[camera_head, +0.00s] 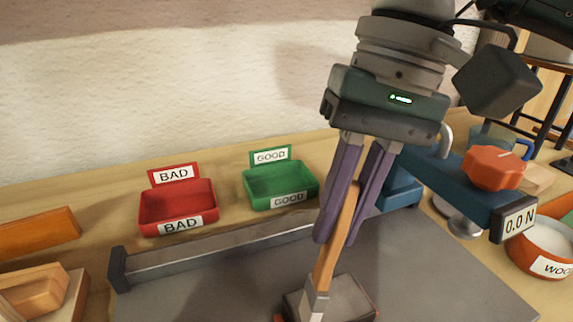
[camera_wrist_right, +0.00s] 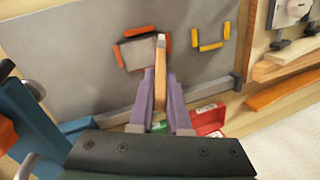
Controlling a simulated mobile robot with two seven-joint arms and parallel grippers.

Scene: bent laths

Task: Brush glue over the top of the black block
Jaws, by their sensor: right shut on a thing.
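My right gripper (camera_head: 340,222) is shut on the wooden handle of a brush (camera_head: 333,245), which points downward with a pale metal end. The black block (camera_head: 349,298), looking dark grey on top, lies at the bottom edge of the head view, partly behind the brush. In the right wrist view the brush (camera_wrist_right: 160,62) runs along the side of the block (camera_wrist_right: 140,53), its tip near one edge. I cannot tell whether the bristles touch the block. My left gripper is not in view.
Orange corner marks (camera_wrist_right: 138,31) frame the block on a grey plate (camera_head: 200,293); yellow marks (camera_wrist_right: 211,46) lie beside it. A red BAD tray (camera_head: 178,206) and green GOOD tray (camera_head: 281,184) stand behind. A blue device with a 0.0 N display (camera_head: 513,221) and a WOOD-labelled pot (camera_head: 540,258) are right.

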